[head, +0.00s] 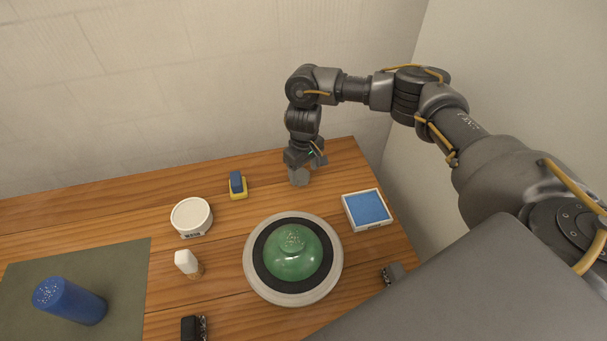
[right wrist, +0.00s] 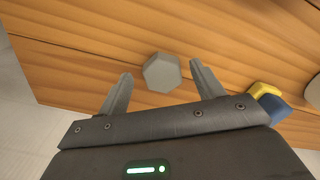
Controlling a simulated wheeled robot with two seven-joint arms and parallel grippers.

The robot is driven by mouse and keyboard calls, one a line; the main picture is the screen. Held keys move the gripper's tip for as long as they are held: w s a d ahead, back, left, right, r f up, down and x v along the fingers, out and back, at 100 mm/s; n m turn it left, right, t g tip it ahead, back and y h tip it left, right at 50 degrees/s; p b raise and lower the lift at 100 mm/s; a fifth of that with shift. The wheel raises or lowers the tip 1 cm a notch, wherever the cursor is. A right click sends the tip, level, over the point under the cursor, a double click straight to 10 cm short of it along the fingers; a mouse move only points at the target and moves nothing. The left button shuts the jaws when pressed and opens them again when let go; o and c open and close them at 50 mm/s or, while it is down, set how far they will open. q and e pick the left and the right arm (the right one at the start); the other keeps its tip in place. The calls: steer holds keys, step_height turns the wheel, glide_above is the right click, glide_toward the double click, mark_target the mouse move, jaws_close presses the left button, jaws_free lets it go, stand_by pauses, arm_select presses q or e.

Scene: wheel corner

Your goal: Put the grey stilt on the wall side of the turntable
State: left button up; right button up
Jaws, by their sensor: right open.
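The grey stilt (head: 299,177) is a small faceted block on the wooden table, behind the turntable toward the back wall. The turntable (head: 251,272) is a round pale disc with a dark top, and a glossy green domed piece (head: 291,255) sits on it. My right gripper (head: 304,163) is just over the stilt, fingers pointing down. In the right wrist view, the open fingers (right wrist: 162,83) stand apart on either side, and the stilt (right wrist: 161,72) shows between and slightly beyond them, touching neither visibly. My left gripper is not in view.
A blue pad in a white tray (head: 367,209) is right of the turntable. A blue and yellow sponge (head: 238,186), a white round tub (head: 191,217) and a white-topped piece (head: 187,263) stand left. A blue cylinder (head: 70,301) is on a green mat (head: 120,265). Walls bound the back and right.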

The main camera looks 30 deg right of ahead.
mark_target(304, 176)
step_height(304, 176, up, 9)
steer(key=shift+r+p, duration=0.15)
steer(key=shift+p, duration=0.15)
stand_by(0.4)
